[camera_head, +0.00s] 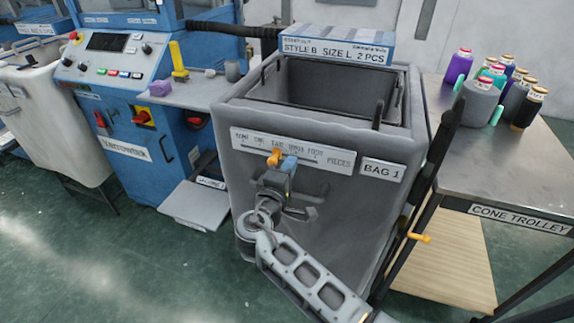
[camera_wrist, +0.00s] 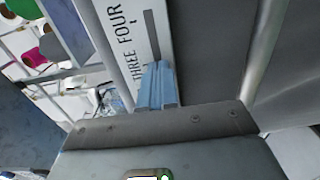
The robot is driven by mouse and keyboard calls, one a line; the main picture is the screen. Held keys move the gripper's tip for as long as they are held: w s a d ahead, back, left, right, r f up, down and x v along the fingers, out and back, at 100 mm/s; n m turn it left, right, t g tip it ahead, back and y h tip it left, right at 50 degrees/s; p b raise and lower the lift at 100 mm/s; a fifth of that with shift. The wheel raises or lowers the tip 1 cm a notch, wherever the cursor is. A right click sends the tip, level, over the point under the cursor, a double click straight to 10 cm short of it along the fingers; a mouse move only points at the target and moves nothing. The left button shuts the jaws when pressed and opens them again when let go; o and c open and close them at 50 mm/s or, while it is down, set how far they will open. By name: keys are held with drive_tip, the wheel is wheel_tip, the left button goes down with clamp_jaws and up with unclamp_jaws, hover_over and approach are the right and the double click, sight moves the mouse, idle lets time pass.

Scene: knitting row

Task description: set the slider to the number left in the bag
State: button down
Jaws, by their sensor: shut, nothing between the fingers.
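The slider's orange knob (camera_head: 274,157) sits on the white scale plate (camera_head: 325,154) on the front of the grey bag (camera_head: 330,197) labelled BAG 1. It appears below the middle words, near TWO, but the print is small. My gripper (camera_head: 289,164) has its blue fingertips shut and empty, just right of the knob; I cannot tell whether they touch it. In the wrist view the fingertips (camera_wrist: 157,87) are close to the plate (camera_wrist: 131,35) near THREE and FOUR; the knob is not visible there. The bag's open top shows dark inner walls; its floor is hidden.
A sign (camera_head: 338,47) above the bag reads STYLE B SIZE L 2 PCS. The cone trolley (camera_head: 545,150) with several yarn cones stands at right. A blue machine (camera_head: 130,120) stands at left. Green floor is clear at front left.

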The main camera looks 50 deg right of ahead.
drive_tip(key=v, duration=0.8)
idle(0.7)
drive_tip(key=s+a+f+n+t+y, duration=0.1)
drive_tip(key=s+a+f+t+y, duration=0.1)
drive_tip(key=s+a+f+y, duration=0.55)
drive_tip(key=s+a+f+n+t+y, duration=0.15)
drive_tip(key=s+a+f+y, duration=0.3)
drive_tip(key=s, duration=0.55)
drive_tip(key=s+a+r+m+t+y, duration=0.35)
drive_tip(key=s+r, duration=0.35)
drive_tip(key=s, duration=0.3)
drive_tip(key=s+r+m+t, duration=0.1)
drive_tip(key=s+r, duration=0.1)
drive_tip(key=r, duration=0.4)
drive_tip(key=s+r+m+y, duration=0.1)
drive_tip(key=s+r+m, duration=0.1)
drive_tip(key=r, duration=0.4)
drive_tip(key=shift+s+d+r+t, duration=0.15)
drive_tip(key=shift+s+r+t, duration=0.2)
drive_tip(key=shift+s, duration=0.45)
drive_tip(key=shift+y, duration=0.25)
